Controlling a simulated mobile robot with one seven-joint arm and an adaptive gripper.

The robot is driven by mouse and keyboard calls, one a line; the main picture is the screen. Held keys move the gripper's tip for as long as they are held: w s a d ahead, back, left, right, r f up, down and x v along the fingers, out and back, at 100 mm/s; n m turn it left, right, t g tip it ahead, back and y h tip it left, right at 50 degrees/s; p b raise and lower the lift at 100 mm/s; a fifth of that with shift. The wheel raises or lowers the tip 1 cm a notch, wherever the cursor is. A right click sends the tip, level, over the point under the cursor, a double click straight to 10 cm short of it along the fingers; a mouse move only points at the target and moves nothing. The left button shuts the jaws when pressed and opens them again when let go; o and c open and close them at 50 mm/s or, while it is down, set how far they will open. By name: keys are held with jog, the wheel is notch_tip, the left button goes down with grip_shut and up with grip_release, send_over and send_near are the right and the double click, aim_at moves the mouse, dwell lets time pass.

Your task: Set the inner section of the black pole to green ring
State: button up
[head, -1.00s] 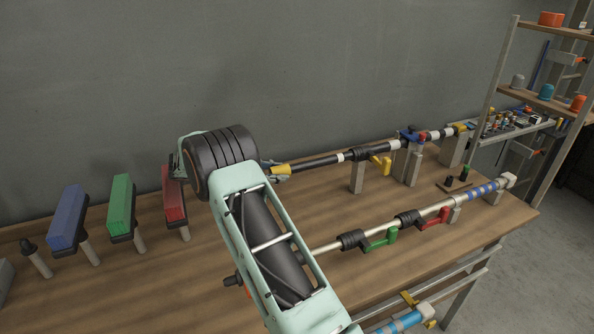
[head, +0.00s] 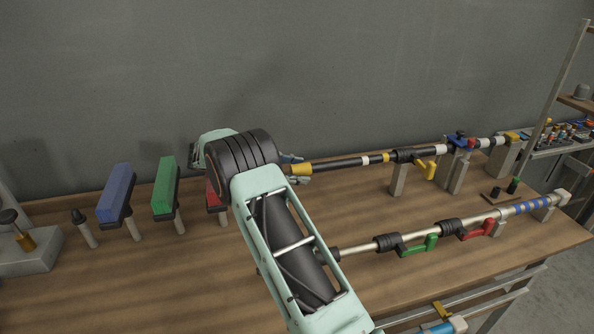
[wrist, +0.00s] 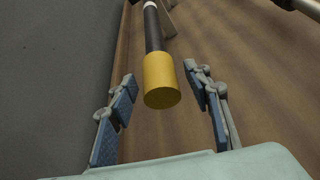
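The black pole (head: 335,164) lies level on stands toward the back of the bench, its yellow end cap (head: 300,169) pointing left. A white and a yellow ring (head: 386,158) show on its thin inner section, left of a black clamp (head: 405,155) with a yellow lever (head: 427,169). I see no green ring on the pole. In the wrist view my gripper (wrist: 160,73) is open, fingers on both sides of the yellow cap (wrist: 162,88), with gaps at each side. In the head view my arm hides most of the gripper.
A silver pole (head: 360,247) with green (head: 418,246) and red (head: 478,233) levers lies nearer the front. Blue (head: 116,193), green (head: 165,187) and red (head: 212,195) blocks stand left. The wall is close behind the black pole.

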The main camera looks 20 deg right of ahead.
notch_tip(320, 180, up, 10)
dwell(0.7)
